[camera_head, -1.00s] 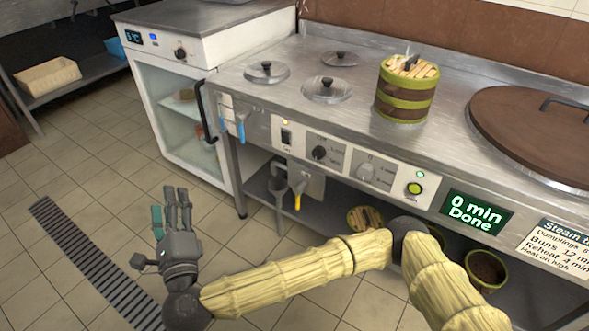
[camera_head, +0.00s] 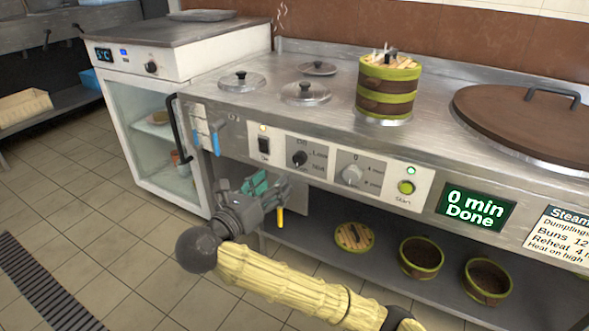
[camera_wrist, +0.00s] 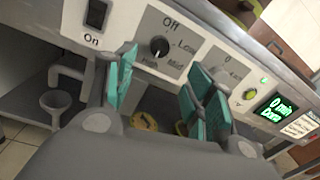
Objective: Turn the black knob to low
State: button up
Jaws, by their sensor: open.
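The black knob (camera_head: 299,158) is on the stove's front panel, between the black power switch and the grey timer knob, with Off, Low and Mid labels around it. In the wrist view the black knob (camera_wrist: 159,46) shows a white pointer mark, and the labels Off, Low and Mid can be read; its exact setting is hard to tell. My gripper (camera_head: 262,184) is open and empty, below and left of the knob, apart from it. In the wrist view the teal fingertips of my gripper (camera_wrist: 160,88) are spread either side of and below the knob.
The black switch (camera_head: 264,145), grey timer knob (camera_head: 352,174) and green start button (camera_head: 406,187) share the panel. A bamboo steamer (camera_head: 387,90) stands on the stovetop. Baskets (camera_head: 421,256) sit on the shelf below. A fridge (camera_head: 150,135) stands to the left.

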aim_at(297, 161)
jog(key=shift+b+x, duration=2.3)
jog(key=shift+x, duration=2.95)
jog(key=shift+a, duration=0.1)
jog(key=c, duration=1)
